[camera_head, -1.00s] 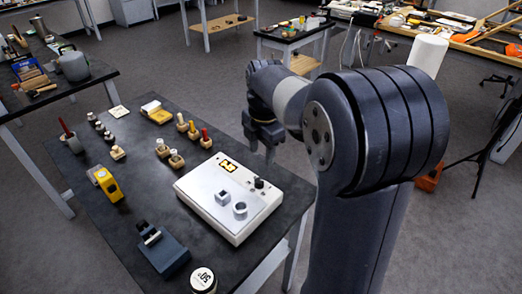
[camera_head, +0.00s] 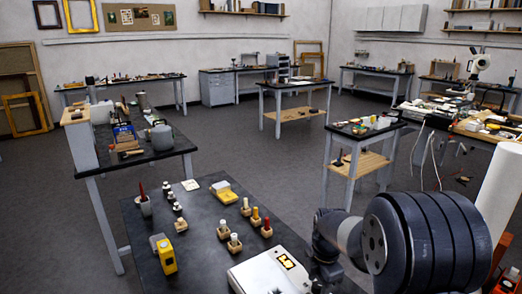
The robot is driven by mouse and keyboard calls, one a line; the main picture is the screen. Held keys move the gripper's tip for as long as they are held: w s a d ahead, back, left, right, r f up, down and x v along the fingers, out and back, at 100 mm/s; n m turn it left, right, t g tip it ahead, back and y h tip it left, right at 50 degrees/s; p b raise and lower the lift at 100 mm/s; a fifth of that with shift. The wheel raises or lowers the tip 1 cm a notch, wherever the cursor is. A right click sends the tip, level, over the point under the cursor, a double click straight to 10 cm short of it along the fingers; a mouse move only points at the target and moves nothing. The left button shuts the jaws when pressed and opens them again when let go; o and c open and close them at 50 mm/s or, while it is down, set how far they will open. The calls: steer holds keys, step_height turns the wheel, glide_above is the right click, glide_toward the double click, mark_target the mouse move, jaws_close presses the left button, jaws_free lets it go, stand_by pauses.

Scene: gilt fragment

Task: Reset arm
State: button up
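My dark grey arm (camera_head: 425,245) is folded at the lower right, with its wrist reaching left to the white device's right end. My gripper (camera_head: 325,272) hangs low there, beside or over the edge of the white instrument box (camera_head: 262,278). Its fingertips are too dark and small to tell whether they are open or shut. I see nothing clearly held. The near black-topped table (camera_head: 205,270) lies below and left of the arm.
The near table holds a yellow tape measure (camera_head: 163,255), several small stamps in wooden blocks (camera_head: 235,243), a yellow box (camera_head: 223,192) and a cup with a red-handled tool (camera_head: 144,204). A white cylinder (camera_head: 500,200) stands right of my arm. Grey floor (camera_head: 270,165) is clear between tables.

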mark_target(320, 286)
stand_by(0.5)
step_height(320, 286, up, 11)
step_height(320, 286, down, 10)
steer(key=shift+f, duration=0.6)
steer(key=shift+r+m, duration=0.1)
steer(key=shift+m, duration=0.6)
steer(key=m, duration=1)
steer(key=shift+a+m+h, duration=0.1)
steer(key=shift+m+h, duration=0.2)
steer(key=m, duration=0.6)
steer(key=shift+a+g, duration=0.1)
steer(key=shift+g, duration=0.2)
steer(key=m, duration=0.6)
